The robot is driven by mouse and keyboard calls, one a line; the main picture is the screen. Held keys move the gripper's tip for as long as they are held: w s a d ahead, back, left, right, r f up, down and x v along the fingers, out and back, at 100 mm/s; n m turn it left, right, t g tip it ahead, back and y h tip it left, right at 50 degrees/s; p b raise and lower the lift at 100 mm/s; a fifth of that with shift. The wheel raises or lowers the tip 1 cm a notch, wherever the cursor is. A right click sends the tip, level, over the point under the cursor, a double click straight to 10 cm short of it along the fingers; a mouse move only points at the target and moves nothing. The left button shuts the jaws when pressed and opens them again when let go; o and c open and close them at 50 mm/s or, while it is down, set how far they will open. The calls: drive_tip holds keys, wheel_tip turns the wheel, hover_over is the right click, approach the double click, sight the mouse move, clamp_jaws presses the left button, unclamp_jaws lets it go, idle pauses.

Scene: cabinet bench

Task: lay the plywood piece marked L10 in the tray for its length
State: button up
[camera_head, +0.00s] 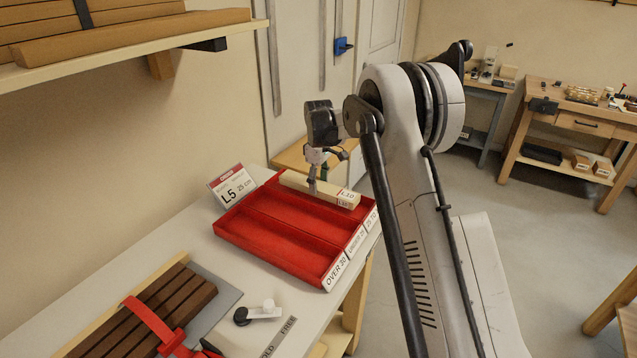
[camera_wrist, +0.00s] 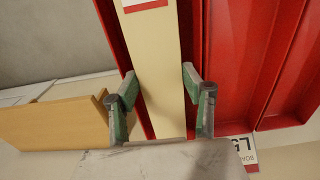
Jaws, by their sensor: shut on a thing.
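The pale plywood piece marked L10 (camera_head: 325,192) lies lengthwise over the far compartment of the red tray (camera_head: 277,262), the one labelled "25 TO" with the rest unclear. My gripper (camera_head: 312,187) is shut on it from above. In the wrist view the piece (camera_wrist: 152,55) runs between the two fingers, with red tray showing on both sides of it. I cannot tell whether it touches the tray floor. The near compartment, labelled "OVER 30", and the middle one, labelled "UNDER" with an unclear number, look empty. A sign reading "L5 25 cm" (camera_head: 233,188) stands behind the tray.
Dark wooden strips with a red clamp (camera_head: 150,320) lie at the front left of the bench. A small white and black object (camera_head: 258,313) sits near the front edge. A shelf with boards (camera_head: 130,40) overhangs at upper left. Bare bench top (camera_head: 130,265) lies left of the tray.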

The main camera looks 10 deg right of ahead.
drive_tip(key=shift+f, duration=0.15)
drive_tip(key=shift+f+b, duration=0.35)
drive_tip(key=shift+b, duration=0.15)
drive_tip(key=shift+f+b, duration=0.15)
drive_tip(key=shift+b, duration=0.2)
idle(0.4)
drive_tip(key=o, duration=1.3)
drive_tip(key=shift+c, duration=0.3)
drive_tip(key=shift+r+p, duration=1.75)
drive_tip(key=shift+r, duration=3.3)
